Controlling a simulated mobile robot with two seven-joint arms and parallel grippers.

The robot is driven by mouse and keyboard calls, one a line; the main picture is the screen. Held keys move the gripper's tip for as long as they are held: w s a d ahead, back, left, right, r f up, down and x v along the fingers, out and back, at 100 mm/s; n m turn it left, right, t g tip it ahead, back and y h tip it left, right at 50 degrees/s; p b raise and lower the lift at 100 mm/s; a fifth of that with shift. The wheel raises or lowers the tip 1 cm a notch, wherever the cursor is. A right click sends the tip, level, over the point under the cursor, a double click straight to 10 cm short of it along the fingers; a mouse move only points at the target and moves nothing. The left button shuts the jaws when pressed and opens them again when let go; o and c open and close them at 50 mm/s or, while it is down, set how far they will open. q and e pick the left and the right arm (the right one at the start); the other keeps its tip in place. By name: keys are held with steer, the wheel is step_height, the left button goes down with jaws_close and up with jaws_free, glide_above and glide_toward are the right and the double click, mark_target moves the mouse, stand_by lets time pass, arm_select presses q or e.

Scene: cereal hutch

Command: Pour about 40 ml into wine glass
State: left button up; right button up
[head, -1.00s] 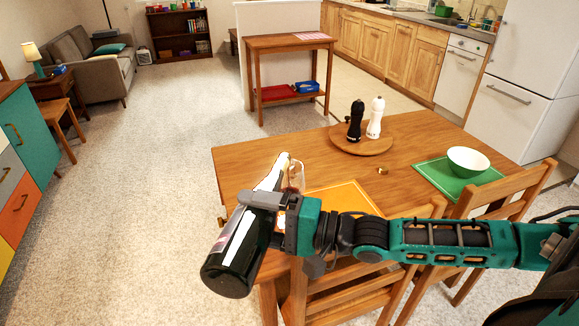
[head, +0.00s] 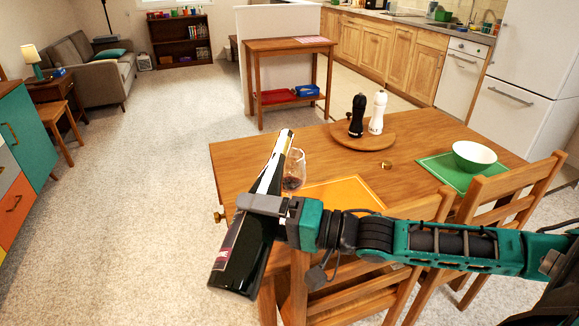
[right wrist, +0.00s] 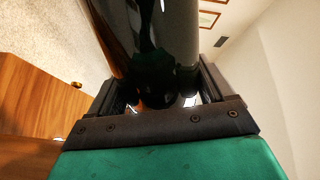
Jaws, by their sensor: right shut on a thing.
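A dark green wine bottle (head: 246,248) is held tilted, its neck up and toward the far right. My right gripper (head: 262,204) is shut around the bottle's body, off the table's left edge. In the right wrist view the dark bottle (right wrist: 155,45) fills the space between the fingers (right wrist: 155,95). The wine glass (head: 294,171) stands on the table just right of the bottle's neck, with some dark red wine in its bowl. Its lower part is hard to make out. My left gripper is not in view.
The wooden table (head: 240,163) carries an orange placemat (head: 345,194), a round board (head: 350,139) with a black mill (head: 357,115) and a white mill (head: 377,112), and a white bowl (head: 474,155) on a green mat (head: 436,167). Wooden chairs (head: 490,200) stand at the near side.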

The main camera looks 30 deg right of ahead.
steer(key=shift+w, duration=0.1)
steer(key=shift+d+r+n, duration=0.1)
steer(key=shift+r+n, duration=0.05)
steer(key=shift+n, duration=0.15)
steer(key=shift+w+d+r+p, duration=0.1)
steer(key=shift+w+d+p, duration=0.1)
steer(key=shift+p, duration=0.15)
steer(key=shift+w+d+n, duration=0.15)
steer(key=shift+w+n, duration=0.05)
steer(key=shift+n, duration=0.5)
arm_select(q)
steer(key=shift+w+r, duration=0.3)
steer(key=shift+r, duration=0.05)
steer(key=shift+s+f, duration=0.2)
